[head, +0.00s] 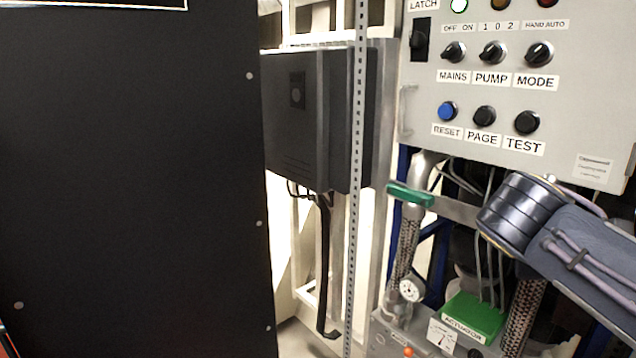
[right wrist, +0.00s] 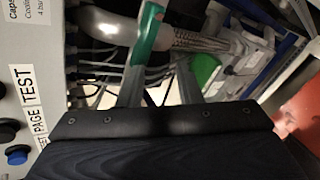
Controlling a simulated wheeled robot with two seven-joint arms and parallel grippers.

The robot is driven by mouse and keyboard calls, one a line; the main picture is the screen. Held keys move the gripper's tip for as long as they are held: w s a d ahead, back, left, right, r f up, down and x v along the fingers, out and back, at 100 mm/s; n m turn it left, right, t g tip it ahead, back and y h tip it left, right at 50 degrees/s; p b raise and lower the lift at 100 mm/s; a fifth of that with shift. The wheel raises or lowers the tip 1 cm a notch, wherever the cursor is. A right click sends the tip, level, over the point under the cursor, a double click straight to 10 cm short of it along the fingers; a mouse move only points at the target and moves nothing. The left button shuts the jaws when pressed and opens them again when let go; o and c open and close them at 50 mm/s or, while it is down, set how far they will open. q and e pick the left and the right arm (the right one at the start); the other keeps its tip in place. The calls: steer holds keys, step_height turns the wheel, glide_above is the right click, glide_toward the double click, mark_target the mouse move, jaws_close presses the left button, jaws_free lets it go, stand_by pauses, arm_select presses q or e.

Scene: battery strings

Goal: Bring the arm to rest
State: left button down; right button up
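My right arm (head: 590,255) comes in from the right in the head view, its dark round wrist part in front of the pipework below the control panel. My right gripper (right wrist: 162,75) shows in the right wrist view with its two grey fingers apart and nothing clearly held between them. A green handle (right wrist: 147,42) lies by the tip of the left-hand finger; I cannot tell whether they touch. The green handle (head: 410,195) also shows in the head view, left of the wrist, at a pipe. My left gripper is not in view.
The grey control panel (head: 600,110) with knobs and buttons stands above the arm. Braided hoses, a gauge (head: 411,289) and a green actuator box (head: 474,317) lie below. A perforated post (head: 356,200) and a large black cabinet (head: 130,180) stand to the left.

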steer(key=s+f+m+g+y, duration=0.2)
steer(key=s+f+m+y, duration=0.25)
steer(key=s+f, duration=0.55)
steer(key=s+a+f+m+y, duration=0.8)
steer(key=s+a+f+m, duration=0.2)
steer(key=f, duration=0.5)
steer(key=s+a, duration=0.1)
steer(key=a, duration=0.1)
steer(key=shift+a, duration=0.3)
